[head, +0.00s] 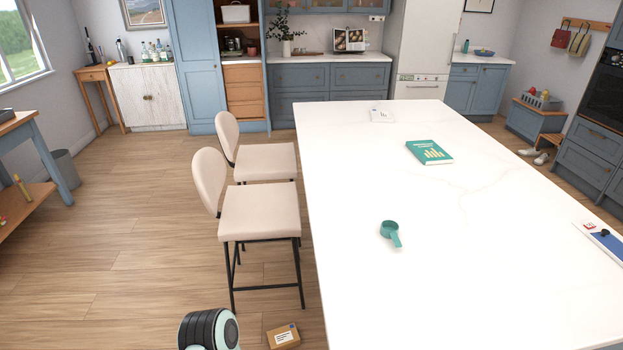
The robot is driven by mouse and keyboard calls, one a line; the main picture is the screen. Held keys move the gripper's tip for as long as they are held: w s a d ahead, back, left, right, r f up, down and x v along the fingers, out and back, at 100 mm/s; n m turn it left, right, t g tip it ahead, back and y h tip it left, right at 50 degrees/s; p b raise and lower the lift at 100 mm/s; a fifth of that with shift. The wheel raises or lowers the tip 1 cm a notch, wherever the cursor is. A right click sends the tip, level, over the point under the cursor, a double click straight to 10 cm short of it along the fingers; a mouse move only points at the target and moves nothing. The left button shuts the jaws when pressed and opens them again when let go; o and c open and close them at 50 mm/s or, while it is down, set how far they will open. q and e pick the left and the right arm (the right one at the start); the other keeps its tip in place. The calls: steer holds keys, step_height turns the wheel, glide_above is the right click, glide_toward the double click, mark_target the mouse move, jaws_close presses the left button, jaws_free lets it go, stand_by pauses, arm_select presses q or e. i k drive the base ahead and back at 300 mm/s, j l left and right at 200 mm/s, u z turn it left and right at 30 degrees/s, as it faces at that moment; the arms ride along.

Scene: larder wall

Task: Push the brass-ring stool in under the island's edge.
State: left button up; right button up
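Two cream stools with curved backs and dark legs stand on the floor along the left side of the white-topped island (450,260). The near stool (260,212) faces the island, with its seat's right edge close to the island's left edge. The far stool (265,160) stands just behind it in the same pose. Dark legs and a low dark crossbar show on the near stool; the far stool's lower legs are mostly hidden. I cannot make out a brass ring on either stool. Neither of my grippers is in view.
A small cardboard parcel (283,337) lies on the floor in front of the near stool, by the island. The wooden floor (130,235) left of the stools is clear. A teal scoop (391,232) and a green book (429,152) lie on the island.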

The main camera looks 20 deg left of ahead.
mark_target(278, 161)
steer(key=k, duration=0.2)
steer(key=k+u, duration=0.35)
steer(key=k+j+u, duration=0.1)
steer(key=u, duration=0.7)
steer(key=i+j+u, duration=0.1)
steer(key=u, duration=0.3)
steer(key=i+u, duration=0.1)
steer(key=u, duration=0.7)
steer(key=i, duration=1.7)
steer(key=i+z, duration=0.2)
steer(key=i, duration=0.6)
steer(key=i+j+z, duration=0.2)
steer(key=i, duration=0.6)
steer(key=i+l+z, duration=0.15)
steer(key=i+z, duration=0.3)
steer(key=i, duration=0.3)
steer(key=i+j+z, duration=0.15)
steer(key=i+z, duration=0.25)
steer(key=i, duration=0.35)
steer(key=i+z, duration=0.25)
steer(key=i, duration=0.55)
steer(key=i+j+z, duration=0.15)
steer(key=i+z, duration=0.15)
steer(key=i, duration=0.5)
